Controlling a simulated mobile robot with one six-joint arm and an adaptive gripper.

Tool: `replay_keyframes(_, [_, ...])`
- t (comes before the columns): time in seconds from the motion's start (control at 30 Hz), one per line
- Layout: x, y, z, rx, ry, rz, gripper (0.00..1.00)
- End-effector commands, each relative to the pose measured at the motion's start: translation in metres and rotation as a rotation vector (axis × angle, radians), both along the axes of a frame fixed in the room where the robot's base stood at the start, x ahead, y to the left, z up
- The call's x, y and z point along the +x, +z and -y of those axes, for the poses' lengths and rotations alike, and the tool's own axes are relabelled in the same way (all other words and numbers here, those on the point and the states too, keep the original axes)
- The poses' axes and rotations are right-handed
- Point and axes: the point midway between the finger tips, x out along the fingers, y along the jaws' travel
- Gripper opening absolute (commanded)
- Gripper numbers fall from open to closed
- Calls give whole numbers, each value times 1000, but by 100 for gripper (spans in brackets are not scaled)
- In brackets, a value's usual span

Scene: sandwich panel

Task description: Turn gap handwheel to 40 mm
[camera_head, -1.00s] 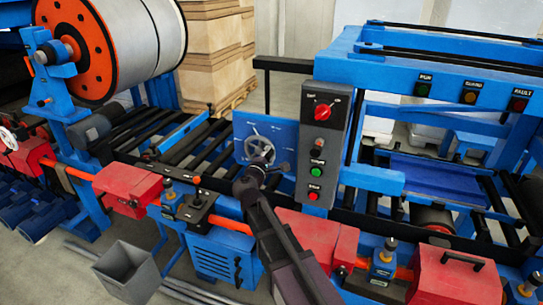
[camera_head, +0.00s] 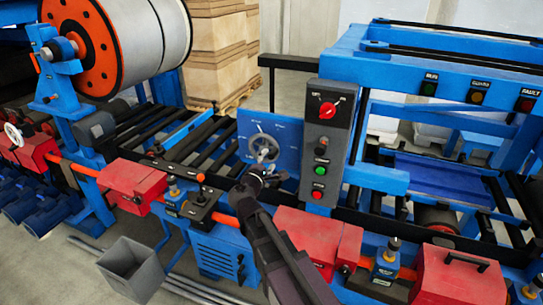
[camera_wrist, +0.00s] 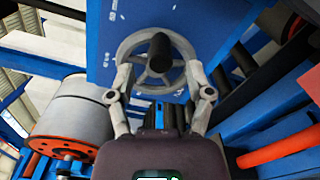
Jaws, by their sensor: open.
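The gap handwheel (camera_head: 264,148) is a grey spoked wheel on a blue panel (camera_head: 285,135) with pale scale marks, which are too small to read. In the wrist view the wheel (camera_wrist: 138,38) is straight ahead, with a black knob (camera_wrist: 159,50) sticking out towards me. My gripper (camera_head: 262,170) is just in front of and below the wheel in the head view. In the wrist view my gripper (camera_wrist: 159,72) is open, with one finger either side of the knob and overlapping the lower rim. I cannot tell whether the fingers touch the wheel.
A grey control box (camera_head: 322,145) with a red selector and buttons stands right of the wheel. Black rollers (camera_head: 205,145) run behind the panel. Red covers (camera_head: 305,235) and a blue frame line the front. A grey bin (camera_head: 130,268) stands on the floor.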

Motion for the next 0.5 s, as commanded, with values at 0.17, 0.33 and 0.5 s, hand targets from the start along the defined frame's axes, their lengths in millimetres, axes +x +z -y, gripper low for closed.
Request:
replay_keyframes(0.17, [-32,0,-10,0,3,0,67])
replay_keyframes(0.33, [-53,0,-18,0,3,0,67])
replay_keyframes(0.5, [-64,0,-23,0,1,0,67])
